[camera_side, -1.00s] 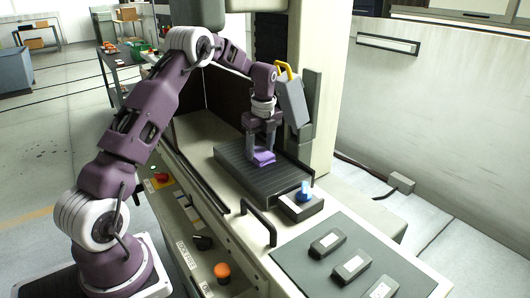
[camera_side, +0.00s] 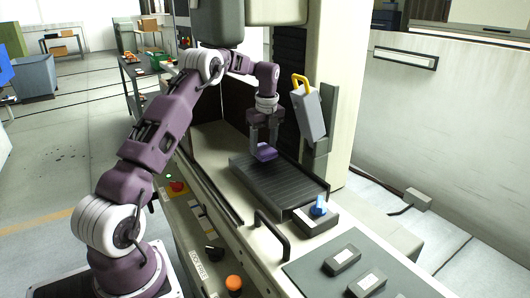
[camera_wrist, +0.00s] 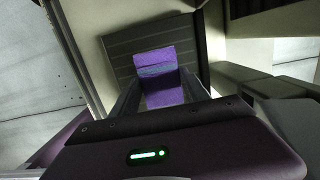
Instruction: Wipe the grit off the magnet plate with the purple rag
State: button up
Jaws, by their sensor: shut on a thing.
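The magnet plate (camera_side: 290,184) is a dark ribbed slab on the machine bed in the side view; its ribs also show in the wrist view (camera_wrist: 124,48). My gripper (camera_side: 264,140) points down over the plate's far end, shut on the folded purple rag (camera_side: 264,153). In the wrist view the rag (camera_wrist: 155,62) sits between and beyond the fingers, over the plate. I cannot tell whether the rag touches the plate or hangs slightly above it. No grit can be made out on the plate; the part under the rag is hidden.
A switch box with a blue knob (camera_side: 319,206) stands at the plate's near end. A bar handle (camera_side: 272,236) rises near the front edge. A grey unit with a yellow handle (camera_side: 309,112) hangs on the column right of my gripper. Labelled blocks (camera_side: 341,260) lie on a grey mat.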

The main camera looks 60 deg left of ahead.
jog(key=shift+r, duration=2.7)
